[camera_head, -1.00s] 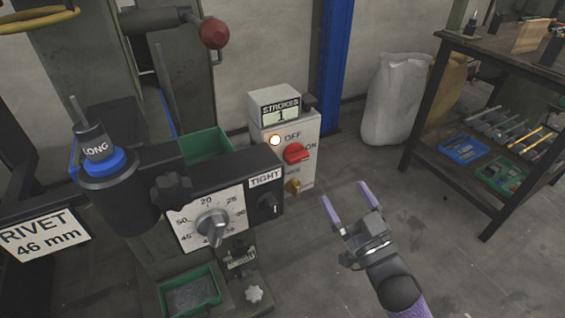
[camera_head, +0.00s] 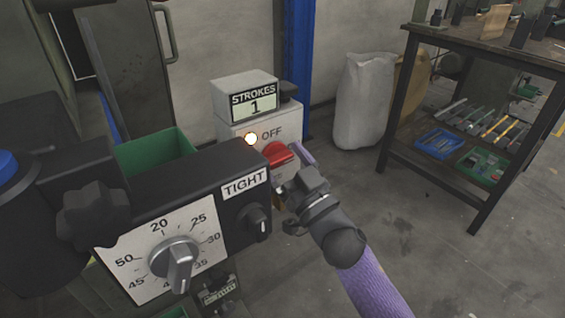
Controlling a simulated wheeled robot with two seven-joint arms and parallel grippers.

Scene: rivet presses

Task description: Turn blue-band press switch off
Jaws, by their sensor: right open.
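The press (camera_head: 200,180) stands at the left, with a blue band (camera_head: 7,165) at the picture's left edge. Its switch box (camera_head: 229,132) is behind the dial panel, with a red rotary switch (camera_head: 277,153), the word OFF and a lit lamp (camera_head: 250,139). The ON mark is hidden behind my gripper. My right gripper (camera_head: 288,160) is open at the red switch, one purple finger just to its right. The other finger is hidden, and I cannot tell whether they touch the knob. My left gripper is not in view.
A STROKES counter (camera_head: 255,103) reading 1 sits on top of the box. The dial panel (camera_head: 158,252) and TIGHT knob (camera_head: 254,222) jut out in front, close left of my gripper. A white sack (camera_head: 362,100) and a workbench (camera_head: 470,150) stand to the right, with bare floor between.

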